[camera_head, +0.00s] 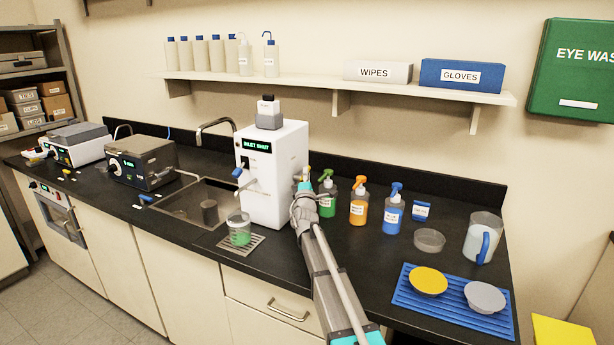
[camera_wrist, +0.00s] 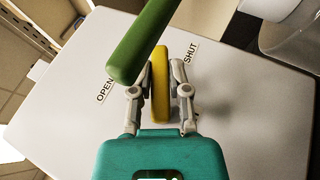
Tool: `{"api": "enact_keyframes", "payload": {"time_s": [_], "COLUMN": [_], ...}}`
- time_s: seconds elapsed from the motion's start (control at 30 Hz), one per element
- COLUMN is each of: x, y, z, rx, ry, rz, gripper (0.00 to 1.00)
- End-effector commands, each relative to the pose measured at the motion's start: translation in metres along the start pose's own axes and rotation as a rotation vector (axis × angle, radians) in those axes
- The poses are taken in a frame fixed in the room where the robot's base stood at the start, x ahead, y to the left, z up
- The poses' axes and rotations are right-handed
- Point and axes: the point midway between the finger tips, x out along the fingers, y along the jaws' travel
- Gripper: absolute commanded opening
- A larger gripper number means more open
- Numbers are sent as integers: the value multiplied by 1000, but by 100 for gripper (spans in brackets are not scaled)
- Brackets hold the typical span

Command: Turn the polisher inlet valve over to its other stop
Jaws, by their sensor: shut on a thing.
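The polisher (camera_head: 262,185) is a white unit standing on the black counter, its display reading "INLET SHUT". In the wrist view its pale panel (camera_wrist: 60,85) carries an OPEN label (camera_wrist: 105,90) to the left and a SHUT label (camera_wrist: 191,53) to the right. The yellow valve lever (camera_wrist: 160,85) points up between the labels, its top nearer SHUT. My gripper (camera_wrist: 160,92) is shut on this lever, one finger on each side.
A green bar (camera_wrist: 140,42), which I cannot identify, crosses close above my fingers in the wrist view. Green (camera_head: 327,197), orange (camera_head: 358,205) and blue (camera_head: 393,212) spray bottles stand right of my arm. A beaker (camera_head: 239,232) stands on a grate before the polisher.

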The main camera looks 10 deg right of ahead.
Motion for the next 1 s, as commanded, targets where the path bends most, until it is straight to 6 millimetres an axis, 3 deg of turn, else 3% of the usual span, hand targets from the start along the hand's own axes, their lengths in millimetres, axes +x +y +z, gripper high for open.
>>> {"api": "enact_keyframes", "payload": {"time_s": [0.77,0.8,0.93,1.0], "x": [0,0,0,0], "y": [3,3,3,3], "z": [0,0,0,0], "rx": [-49,-49,-49,-48], "ry": [0,0,0,0], "rz": [116,116,116,116], "gripper": [0,30,54,57]}}
